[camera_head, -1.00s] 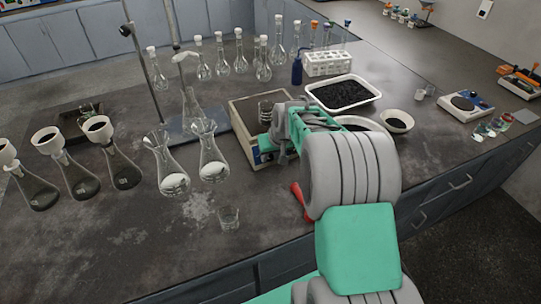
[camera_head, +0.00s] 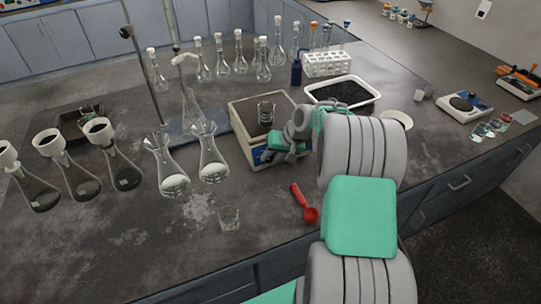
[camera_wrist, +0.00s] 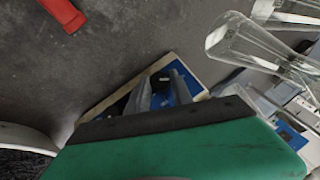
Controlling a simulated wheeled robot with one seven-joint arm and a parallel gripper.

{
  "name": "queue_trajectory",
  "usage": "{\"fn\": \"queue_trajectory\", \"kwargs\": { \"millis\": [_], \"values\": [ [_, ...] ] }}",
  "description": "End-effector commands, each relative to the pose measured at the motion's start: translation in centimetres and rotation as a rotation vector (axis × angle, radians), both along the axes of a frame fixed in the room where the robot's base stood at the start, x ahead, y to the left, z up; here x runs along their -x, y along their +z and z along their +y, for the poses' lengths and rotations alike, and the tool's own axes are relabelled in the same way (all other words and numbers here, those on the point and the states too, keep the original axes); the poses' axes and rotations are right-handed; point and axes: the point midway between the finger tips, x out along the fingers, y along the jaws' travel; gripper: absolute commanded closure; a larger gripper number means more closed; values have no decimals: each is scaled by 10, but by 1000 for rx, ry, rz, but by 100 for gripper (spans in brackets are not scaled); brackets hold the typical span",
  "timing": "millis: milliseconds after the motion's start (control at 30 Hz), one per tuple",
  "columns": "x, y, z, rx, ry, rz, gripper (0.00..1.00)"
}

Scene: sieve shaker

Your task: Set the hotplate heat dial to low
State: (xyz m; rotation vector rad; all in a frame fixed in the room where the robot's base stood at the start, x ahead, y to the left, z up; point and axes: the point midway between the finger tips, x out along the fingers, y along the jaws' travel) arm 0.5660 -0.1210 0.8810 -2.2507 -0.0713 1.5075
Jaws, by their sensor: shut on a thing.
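The hotplate (camera_head: 240,107) is a beige box with a dark top and a blue front panel (camera_head: 258,158). My gripper (camera_head: 270,154) is at this front panel, near its right part. In the wrist view my gripper (camera_wrist: 158,88) has its two grey fingers close together against the blue panel (camera_wrist: 182,88). They are shut on a dark knob, the heat dial (camera_wrist: 160,78), which shows partly between and beside the fingers. Its setting mark is too small to read.
A red scoop (camera_head: 304,204) and a small beaker (camera_head: 229,219) are on the bench in front. Two flasks (camera_head: 213,165) stand close on the left. A white tray of black grains (camera_head: 343,92) lies behind my arm.

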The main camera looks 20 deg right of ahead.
Motion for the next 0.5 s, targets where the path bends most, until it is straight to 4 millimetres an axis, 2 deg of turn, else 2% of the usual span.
{"fn": "queue_trajectory", "kwargs": {
  "millis": [500],
  "values": [
    [1, -2, -6, -386, -156, -1, 100]
  ]
}}
